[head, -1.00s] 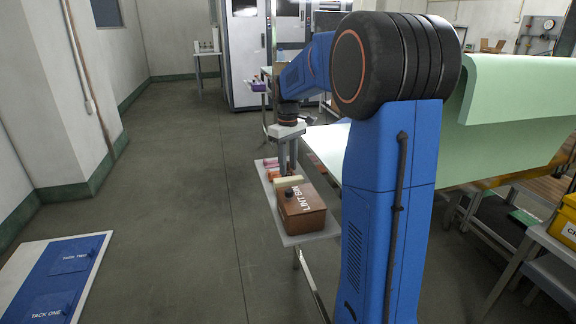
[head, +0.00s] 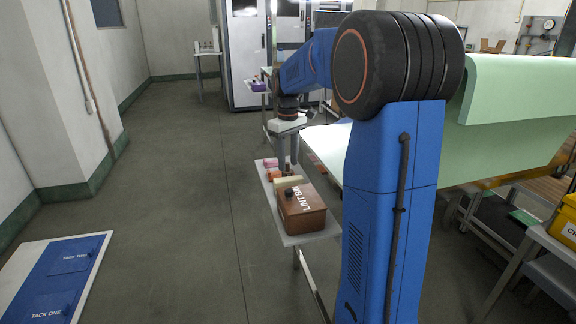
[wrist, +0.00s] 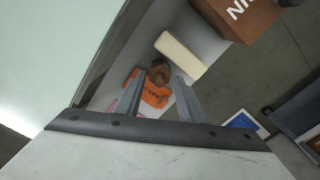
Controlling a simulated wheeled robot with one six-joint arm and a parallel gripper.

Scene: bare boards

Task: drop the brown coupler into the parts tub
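The brown coupler (wrist: 159,72) shows in the wrist view, small and rounded, between and just past the tips of my gripper's fingers. My gripper (wrist: 160,78) is open, with a gap visible on each side of the coupler. In the head view my gripper (head: 288,164) points down over the narrow grey table, and the coupler cannot be made out there. I cannot pick out a container marked as the parts tub in either view.
A cream block (wrist: 180,55) lies close beside the coupler, and an orange item (wrist: 152,95) lies near it. A brown box marked LINT BIN (head: 303,212) stands at the table's near end. A pink item (head: 270,163) is at the far end. Open floor lies left.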

